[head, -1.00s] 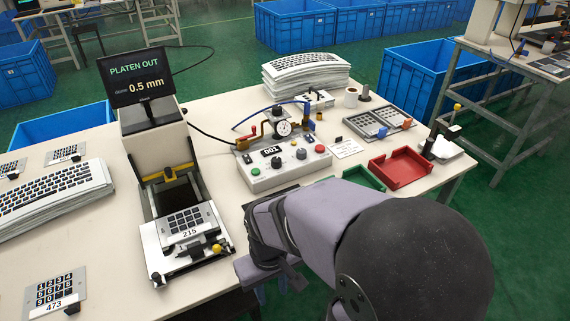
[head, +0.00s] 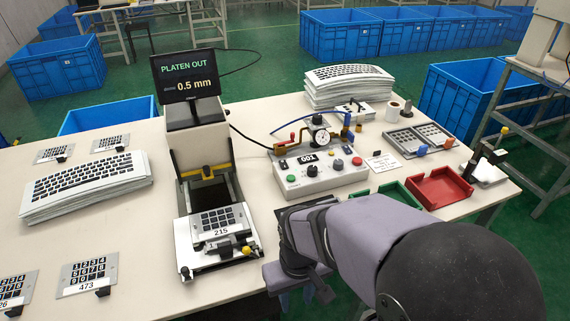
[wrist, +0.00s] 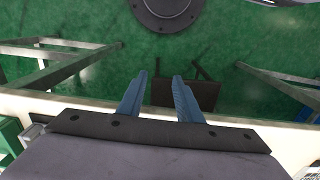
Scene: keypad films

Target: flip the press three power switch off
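The press (head: 203,160) stands left of centre in the head view, with a keypad plate marked 215 (head: 219,222) on its extended platen. Its screen (head: 188,77) reads "PLATEN OUT" and "0.5 mm". The control box (head: 300,180), marked 001, sits right of the press with green and red buttons and several dark knobs. I cannot tell which control, if any, is the power switch. My gripper (wrist: 160,78) has two blue fingers apart with nothing between them. In the head view it hangs at the table's front edge, right of the platen and nearer than the box.
Stacked sheets (head: 350,88) stand behind. A plate marked 473 (head: 88,277) lies left. The wrist view shows green floor (wrist: 225,45).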

